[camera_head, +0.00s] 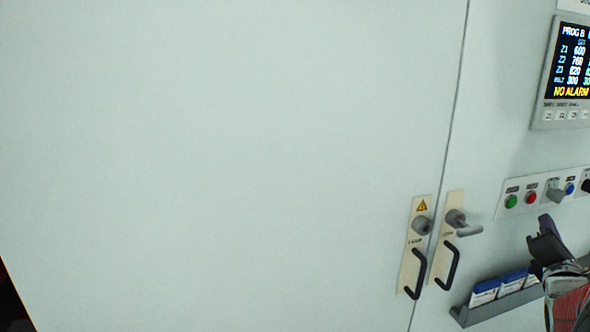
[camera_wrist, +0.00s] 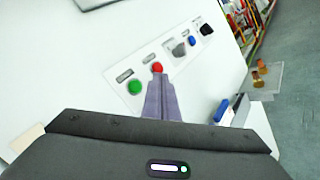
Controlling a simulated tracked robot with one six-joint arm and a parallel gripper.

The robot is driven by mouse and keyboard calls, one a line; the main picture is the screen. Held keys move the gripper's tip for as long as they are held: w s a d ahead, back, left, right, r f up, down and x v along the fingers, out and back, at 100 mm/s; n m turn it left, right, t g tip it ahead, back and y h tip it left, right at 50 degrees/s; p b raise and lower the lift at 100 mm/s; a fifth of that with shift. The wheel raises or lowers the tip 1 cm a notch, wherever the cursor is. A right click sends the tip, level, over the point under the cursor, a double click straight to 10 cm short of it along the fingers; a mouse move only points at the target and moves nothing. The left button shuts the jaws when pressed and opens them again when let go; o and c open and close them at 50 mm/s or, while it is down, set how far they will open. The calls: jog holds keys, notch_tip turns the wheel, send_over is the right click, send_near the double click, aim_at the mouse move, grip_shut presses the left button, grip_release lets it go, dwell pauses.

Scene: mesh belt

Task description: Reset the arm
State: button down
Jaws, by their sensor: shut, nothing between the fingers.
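My gripper (camera_head: 546,236) is at the right edge of the head view, in front of the panel below the row of buttons. In the wrist view my gripper (camera_wrist: 158,82) is shut with nothing between its fingers. Its tips overlap the picture just under the red button (camera_wrist: 157,67); I cannot tell whether they touch the panel. My arm runs out of the head view at the lower right.
A pale cabinet door (camera_head: 220,160) fills most of the head view. A lit display (camera_head: 570,65) hangs upper right. A grey rack (camera_head: 500,300) holding booklets projects below the gripper. Open floor (camera_wrist: 295,110) shows at right.

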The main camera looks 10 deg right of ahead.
jog(key=s+f+m+g+y, duration=0.2)
jog(key=s+f+m+g, duration=0.3)
jog(key=f+m, duration=0.6)
jog(key=a+f+m+g+y, duration=0.2)
jog(key=a+f+m+g, duration=0.1)
jog(key=a+f+m, duration=0.3)
jog(key=s+a+r+y, duration=0.1)
jog(key=s+a+y, duration=0.1)
jog(key=a, duration=1.2)
jog(key=s+a+m+y, duration=0.1)
jog(key=s+a+y, duration=0.1)
jog(key=a, duration=1.2)
jog(key=s+a+r+m+g+y, duration=0.1)
jog(key=a+y, duration=0.3)
jog(key=a, duration=1)
jog(key=shift+s+a+r, duration=0.35)
jog(key=shift+s+a, duration=0.05)
jog(key=shift+s, duration=0.35)
